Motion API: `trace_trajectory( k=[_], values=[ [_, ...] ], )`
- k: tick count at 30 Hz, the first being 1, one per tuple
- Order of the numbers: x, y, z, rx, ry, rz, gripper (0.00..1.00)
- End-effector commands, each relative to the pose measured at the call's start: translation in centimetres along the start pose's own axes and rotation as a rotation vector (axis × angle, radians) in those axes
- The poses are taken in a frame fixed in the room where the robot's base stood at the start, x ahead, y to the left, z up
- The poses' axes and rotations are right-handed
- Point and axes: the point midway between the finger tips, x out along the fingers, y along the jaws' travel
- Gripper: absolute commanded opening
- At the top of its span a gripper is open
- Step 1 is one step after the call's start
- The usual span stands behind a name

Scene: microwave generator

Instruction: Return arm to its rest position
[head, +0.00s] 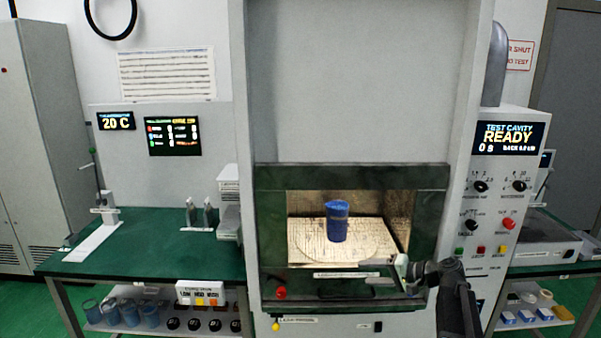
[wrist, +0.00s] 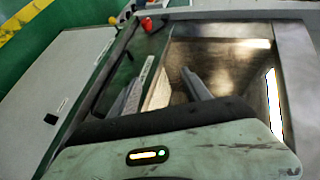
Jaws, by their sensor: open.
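My gripper (head: 374,272) is at the right front of the open test cavity, near its lower front edge. Its fingers point left in the head view. In the wrist view my gripper (wrist: 165,82) shows two fingers apart with nothing between them. My arm reaches in from the lower right. A blue cup-like container (head: 337,222) stands upright inside the lit cavity on a round plate (head: 304,242), apart from the gripper. The container is not visible in the wrist view.
The cavity's dark frame (head: 262,230) surrounds the opening, with a red knob (head: 281,293) at lower left. A control panel (head: 492,205) reading READY stands close right of my arm. A green bench (head: 150,250) lies left; another bench (head: 545,228) lies right.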

Motion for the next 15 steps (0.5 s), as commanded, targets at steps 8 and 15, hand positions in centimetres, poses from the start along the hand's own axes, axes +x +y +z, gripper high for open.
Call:
trace_trajectory(
  k=[8, 15],
  values=[
    [9.3, 3.9, 20.0, -0.254, -0.379, 0.499, 0.56],
    [1.5, 11.0, 23.3, -0.36, -0.456, 0.981, 0.56]
  ],
)
